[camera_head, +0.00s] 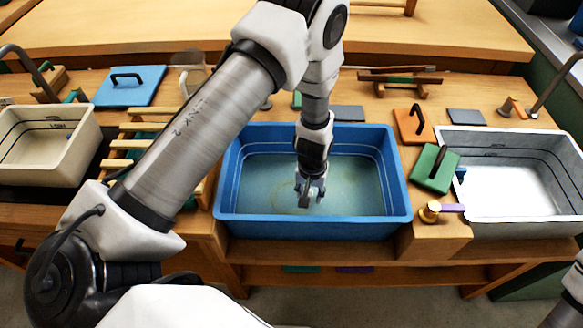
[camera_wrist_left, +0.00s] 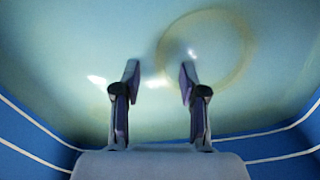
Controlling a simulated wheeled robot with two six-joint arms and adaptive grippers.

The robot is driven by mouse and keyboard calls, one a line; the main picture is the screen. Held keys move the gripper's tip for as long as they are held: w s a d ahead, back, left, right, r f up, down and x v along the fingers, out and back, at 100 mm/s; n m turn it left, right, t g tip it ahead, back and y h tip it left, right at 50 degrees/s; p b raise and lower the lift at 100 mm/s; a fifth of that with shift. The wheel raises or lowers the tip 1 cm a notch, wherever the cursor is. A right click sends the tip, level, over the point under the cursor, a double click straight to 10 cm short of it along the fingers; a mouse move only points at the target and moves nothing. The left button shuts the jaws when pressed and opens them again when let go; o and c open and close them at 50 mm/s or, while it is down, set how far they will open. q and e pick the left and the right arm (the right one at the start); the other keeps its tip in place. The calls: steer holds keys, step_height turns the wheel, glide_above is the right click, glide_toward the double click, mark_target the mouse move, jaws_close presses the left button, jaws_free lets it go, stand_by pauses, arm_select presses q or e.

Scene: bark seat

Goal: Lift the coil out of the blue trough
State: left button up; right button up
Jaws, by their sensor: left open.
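The blue trough (camera_head: 228,190) stands in the middle of the bench, with blue-green water inside. The coil, a thin tan ring (camera_wrist_left: 251,46), lies in the water in the left wrist view, at upper right of centre. In the head view only a faint arc of it shows around my left gripper. My left gripper (camera_head: 309,198) points down inside the trough. In the left wrist view its two fingers (camera_wrist_left: 159,72) are apart with nothing between them. The right fingertip appears near the ring's lower left edge; contact cannot be told. My right gripper is out of view.
A cream basin (camera_head: 83,150) stands left and a white basin (camera_head: 470,225) right. Wooden slats (camera_head: 203,189) flank the trough's left side. A green block (camera_head: 433,168), an orange board (camera_head: 405,127) and a brass knob (camera_head: 429,211) sit to its right.

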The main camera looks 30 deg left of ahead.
arm_select(q)
step_height(320, 180, down, 2)
steer(key=shift+f, duration=0.25)
jaws_close()
steer(key=shift+r, duration=0.1)
